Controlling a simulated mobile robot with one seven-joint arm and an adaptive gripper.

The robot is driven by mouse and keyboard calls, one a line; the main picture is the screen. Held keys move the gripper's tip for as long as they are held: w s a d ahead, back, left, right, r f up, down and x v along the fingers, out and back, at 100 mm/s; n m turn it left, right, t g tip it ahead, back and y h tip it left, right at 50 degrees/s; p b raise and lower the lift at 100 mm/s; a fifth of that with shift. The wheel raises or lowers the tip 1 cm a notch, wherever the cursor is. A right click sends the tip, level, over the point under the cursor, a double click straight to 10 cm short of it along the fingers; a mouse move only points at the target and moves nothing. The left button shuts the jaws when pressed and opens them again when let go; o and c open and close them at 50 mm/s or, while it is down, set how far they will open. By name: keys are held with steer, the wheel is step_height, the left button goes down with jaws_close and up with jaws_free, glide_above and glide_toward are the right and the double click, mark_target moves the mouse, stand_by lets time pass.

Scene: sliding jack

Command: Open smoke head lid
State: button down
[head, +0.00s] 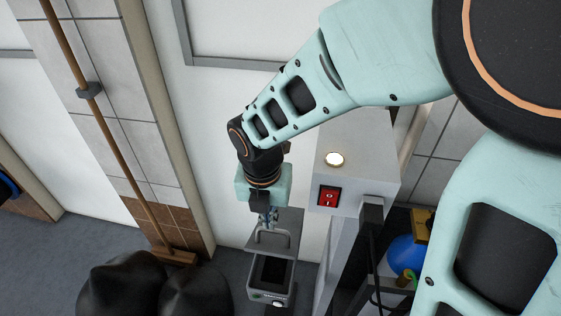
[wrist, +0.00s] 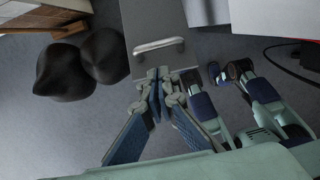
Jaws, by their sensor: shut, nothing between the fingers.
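The smoke head is a grey box (head: 292,285) low in the head view, with a dark recess in its top and a labelled front. A grey lid plate (head: 290,231) with a bent metal handle (head: 272,238) lies behind the recess. In the wrist view the plate (wrist: 150,20) is at top centre, its handle (wrist: 158,46) running across it. My gripper (wrist: 158,75) is shut and empty, its fingertips just below the handle in that view. Whether they touch the plate I cannot tell. In the head view my gripper (head: 270,218) points down above the handle.
A grey machine housing (head: 365,165) with a red switch (head: 328,196) and a round lamp stands right of my wrist. Black sacks (head: 125,288) lie at lower left beside a broom (head: 175,257). A blue round object (head: 405,254) is at right. Floor shows around the sacks.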

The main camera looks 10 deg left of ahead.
steer(key=b, duration=0.8)
glide_toward(272, 244)
steer(key=f, duration=0.3)
steer(key=w+f, duration=0.1)
steer(key=f, duration=0.1)
steer(key=shift+w+d+r+p, duration=0.1)
steer(key=shift+w+r+p, duration=0.05)
steer(key=shift+r+p, duration=0.2)
steer(key=w+r+p, duration=0.4)
steer(key=w+p, duration=0.2)
steer(key=w, duration=0.2)
steer(key=w+d+r+p, duration=0.1)
steer(key=w+r+p, duration=0.4)
steer(key=w+p, duration=0.1)
steer(key=shift+w+p, duration=0.3)
steer(key=shift+w, duration=0.6)
steer(key=shift+d+r, duration=0.1)
steer(key=shift+r, duration=0.05)
